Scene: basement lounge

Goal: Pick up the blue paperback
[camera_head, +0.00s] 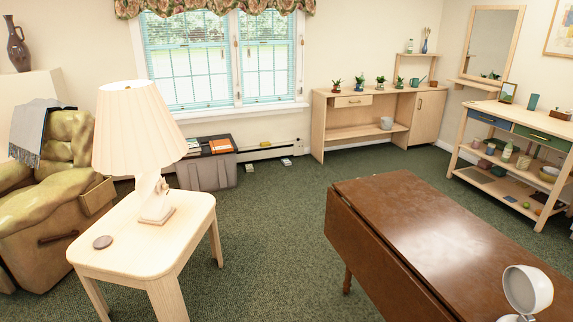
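I cannot pick out the blue paperback for certain. A grey chest (207,175) under the window has an orange book or folder (221,146) and some dark and pale flat items (196,146) on its top, too small to identify. A small flat bluish item (510,199) lies on the bottom shelf of the wooden console at the right; I cannot tell what it is. Neither of my grippers is in view.
Green carpet (280,230) between is clear.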

